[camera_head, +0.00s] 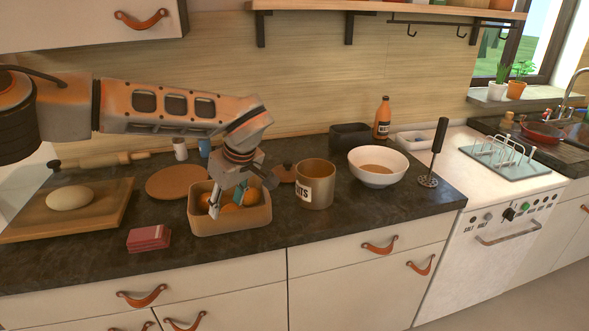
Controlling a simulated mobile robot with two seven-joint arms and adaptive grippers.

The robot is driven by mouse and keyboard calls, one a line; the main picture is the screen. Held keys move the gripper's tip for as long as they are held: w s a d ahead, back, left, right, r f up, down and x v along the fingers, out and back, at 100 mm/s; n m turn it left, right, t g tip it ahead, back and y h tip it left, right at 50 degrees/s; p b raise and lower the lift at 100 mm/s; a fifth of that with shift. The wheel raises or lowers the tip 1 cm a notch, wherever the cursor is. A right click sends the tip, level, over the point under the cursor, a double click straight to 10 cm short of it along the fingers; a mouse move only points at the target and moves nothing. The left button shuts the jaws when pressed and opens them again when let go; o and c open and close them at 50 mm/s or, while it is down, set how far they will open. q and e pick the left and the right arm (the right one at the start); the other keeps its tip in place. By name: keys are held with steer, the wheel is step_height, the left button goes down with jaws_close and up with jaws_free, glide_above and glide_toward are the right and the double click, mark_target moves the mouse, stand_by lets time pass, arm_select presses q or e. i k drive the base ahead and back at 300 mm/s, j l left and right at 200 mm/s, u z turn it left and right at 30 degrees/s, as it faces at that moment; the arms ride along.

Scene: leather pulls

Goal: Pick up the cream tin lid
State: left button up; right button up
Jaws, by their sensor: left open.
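I cannot make out a lid that is clearly cream. A small brown round lid with a knob (284,173) lies on the dark counter, just left of an open tan tin (316,186) with dark lettering on its side. My left gripper (240,198) is open and points down over a tan tub (232,221) that holds several orange fruits. It is left of the tin and the knobbed lid, apart from both, and hides part of the tub's inside. My right gripper is out of view.
A round brown board (172,181) lies left of the tub, and red boxes (149,238) lie in front. A dough board (108,218) is at far left. A white bowl (378,167), dark container (349,136), orange bottle (382,118) and masher (438,150) stand right.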

mark_target(286, 172)
steer(key=i+l, duration=0.8)
steer(key=i, duration=0.15)
